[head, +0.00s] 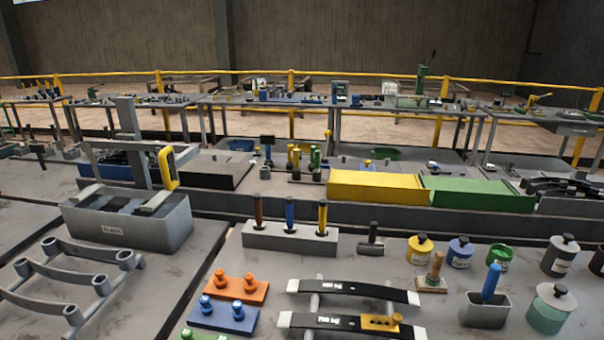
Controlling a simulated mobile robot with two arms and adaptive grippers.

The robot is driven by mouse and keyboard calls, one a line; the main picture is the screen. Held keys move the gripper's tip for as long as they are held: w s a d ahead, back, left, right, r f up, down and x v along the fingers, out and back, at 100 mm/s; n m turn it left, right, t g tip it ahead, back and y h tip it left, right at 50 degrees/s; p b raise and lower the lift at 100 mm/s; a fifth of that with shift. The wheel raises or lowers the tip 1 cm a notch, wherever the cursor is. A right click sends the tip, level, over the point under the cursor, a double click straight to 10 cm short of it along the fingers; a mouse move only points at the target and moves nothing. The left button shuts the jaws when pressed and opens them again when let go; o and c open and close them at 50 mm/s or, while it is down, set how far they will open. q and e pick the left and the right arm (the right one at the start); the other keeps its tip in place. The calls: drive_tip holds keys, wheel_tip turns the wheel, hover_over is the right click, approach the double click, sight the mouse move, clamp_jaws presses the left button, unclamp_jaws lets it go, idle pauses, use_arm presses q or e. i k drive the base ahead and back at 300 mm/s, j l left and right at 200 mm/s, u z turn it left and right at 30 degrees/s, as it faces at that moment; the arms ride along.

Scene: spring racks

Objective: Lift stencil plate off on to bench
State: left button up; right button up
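White lettering shows on this spring, left of the plate. A second dark leaf spring (355,289) with white lettering lies just behind it. Both springs rest across grey bars on the grey bench (260,275). Neither of my grippers shows in the head view.
Paint pots, including a yellow one (420,249), and a grey cup with a blue-handled tool (485,310) stand right. Orange (237,290) and blue (222,316) peg blocks sit left. A grey holder with brushes (285,240) stands behind.

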sight(396, 318)
drive_tip(key=k+l+u, duration=0.15)
drive_tip(key=l, duration=0.25)
drive_tip(key=l+u, duration=0.2)
drive_tip(key=l, duration=0.15)
drive_tip(key=k+l+u, duration=0.15)
drive_tip(key=l, duration=0.2)
drive_tip(key=k+l+u, duration=0.2)
drive_tip(key=l, duration=0.15)
